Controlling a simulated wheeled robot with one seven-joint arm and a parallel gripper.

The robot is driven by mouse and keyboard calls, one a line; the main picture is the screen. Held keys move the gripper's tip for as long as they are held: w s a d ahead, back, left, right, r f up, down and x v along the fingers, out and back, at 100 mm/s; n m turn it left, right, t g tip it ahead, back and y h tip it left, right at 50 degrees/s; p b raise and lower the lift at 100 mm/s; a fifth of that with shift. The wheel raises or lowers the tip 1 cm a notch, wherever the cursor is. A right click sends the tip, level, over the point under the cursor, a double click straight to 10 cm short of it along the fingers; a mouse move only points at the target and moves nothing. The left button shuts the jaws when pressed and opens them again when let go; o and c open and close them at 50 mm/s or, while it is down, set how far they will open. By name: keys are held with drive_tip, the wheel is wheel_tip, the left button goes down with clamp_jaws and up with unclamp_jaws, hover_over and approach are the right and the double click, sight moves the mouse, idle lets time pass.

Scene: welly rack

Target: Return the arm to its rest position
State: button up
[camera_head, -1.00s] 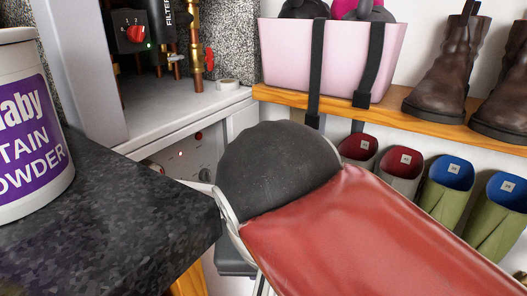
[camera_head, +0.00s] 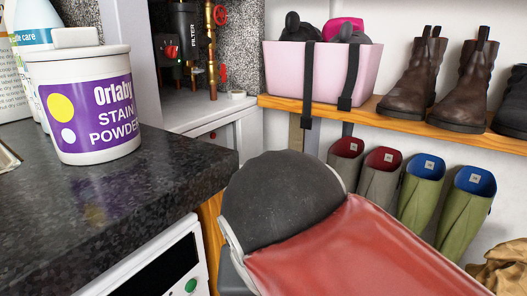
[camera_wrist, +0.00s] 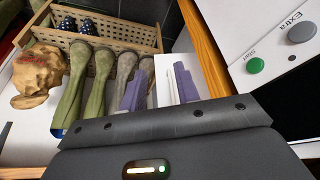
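My gripper (camera_wrist: 159,92) shows in the wrist view, with its two purple-grey fingers apart and nothing visible held between them. It is close beside a white appliance front (camera_wrist: 262,40) with a green Start button. The wellies are past the fingers: green ones (camera_wrist: 72,92) and grey ones (camera_wrist: 125,72). In the head view my red and dark grey arm fills the lower middle, and my gripper is not seen there. It hides part of the floor and the rack's lower area.
A dark worktop (camera_head: 110,200) with a stain powder tub (camera_head: 88,105) is at left. A wooden shelf (camera_head: 395,117) holds a pink basket (camera_head: 325,80) and brown boots (camera_head: 410,85). A wicker crate (camera_wrist: 105,35) and crumpled brown sack (camera_wrist: 38,75) lie beyond.

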drive_tip(key=w+d+f+p, duration=0.1)
drive_tip(key=d+f+p, duration=0.1)
drive_tip(key=d+f, duration=0.2)
drive_tip(key=w+d+f+t+p, duration=0.1)
drive_tip(key=d+f, duration=0.3)
drive_tip(key=d, duration=0.6)
drive_tip(key=shift+w+f+p, duration=0.25)
drive_tip(key=shift+w+p, duration=0.2)
drive_tip(key=shift+w, duration=0.05)
drive_tip(key=shift+c, duration=0.4)
idle(0.9)
